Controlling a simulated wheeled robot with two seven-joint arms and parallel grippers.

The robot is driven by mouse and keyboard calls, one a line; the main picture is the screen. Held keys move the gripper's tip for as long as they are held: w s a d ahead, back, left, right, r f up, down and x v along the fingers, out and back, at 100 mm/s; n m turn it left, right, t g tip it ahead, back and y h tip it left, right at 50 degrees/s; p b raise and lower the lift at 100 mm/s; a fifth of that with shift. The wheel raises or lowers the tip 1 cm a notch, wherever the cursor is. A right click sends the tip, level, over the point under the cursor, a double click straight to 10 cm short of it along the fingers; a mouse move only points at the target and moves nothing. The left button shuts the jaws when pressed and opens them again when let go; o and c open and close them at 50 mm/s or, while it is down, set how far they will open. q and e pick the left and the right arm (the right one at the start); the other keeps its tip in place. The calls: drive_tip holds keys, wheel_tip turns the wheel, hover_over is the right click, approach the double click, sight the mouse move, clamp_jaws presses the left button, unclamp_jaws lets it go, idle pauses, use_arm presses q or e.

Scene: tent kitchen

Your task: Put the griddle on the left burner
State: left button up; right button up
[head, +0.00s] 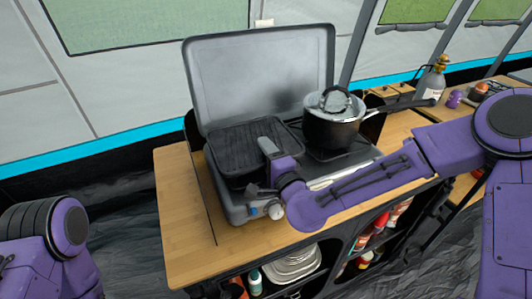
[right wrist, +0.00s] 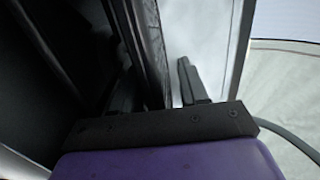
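The griddle (head: 235,140) is a dark, ridged square plate over the left side of the open camping stove (head: 240,213). It covers the left burner, which I cannot see; I cannot tell whether it rests fully flat. My right gripper (head: 259,168) is at the griddle's front right edge. In the right wrist view the griddle's dark edge (right wrist: 152,50) stands between the two fingers, with a bright gap beside the right finger. The right gripper is open around that edge. Only part of my left arm shows at lower left; its gripper is out of view.
A black pot (head: 331,131) with a glass lid stands on the right burner, its handle pointing right. The raised stove lid (head: 262,80) stands behind. Bare wooden counter (head: 180,215) lies left of the stove. A bottle (head: 432,82) stands at the right.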

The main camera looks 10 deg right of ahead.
drive_tip(key=shift+r, duration=0.2)
drive_tip(key=shift+s+d+f, duration=0.1)
drive_tip(key=shift+s+f, duration=0.05)
drive_tip(key=shift+s, duration=0.15)
drive_tip(key=b+v, duration=0.1)
drive_tip(key=v, duration=0.3)
drive_tip(key=shift+s+f, duration=0.1)
drive_tip(key=shift+s+d+r+p, duration=0.25)
drive_tip(key=shift+s+r+p, duration=0.45)
drive_tip(key=shift+s+p, duration=0.3)
drive_tip(key=p+v, duration=0.2)
drive_tip(key=p, duration=0.2)
drive_tip(key=f+p+v, duration=0.1)
drive_tip(key=p+v, duration=0.2)
drive_tip(key=shift+p, duration=0.35)
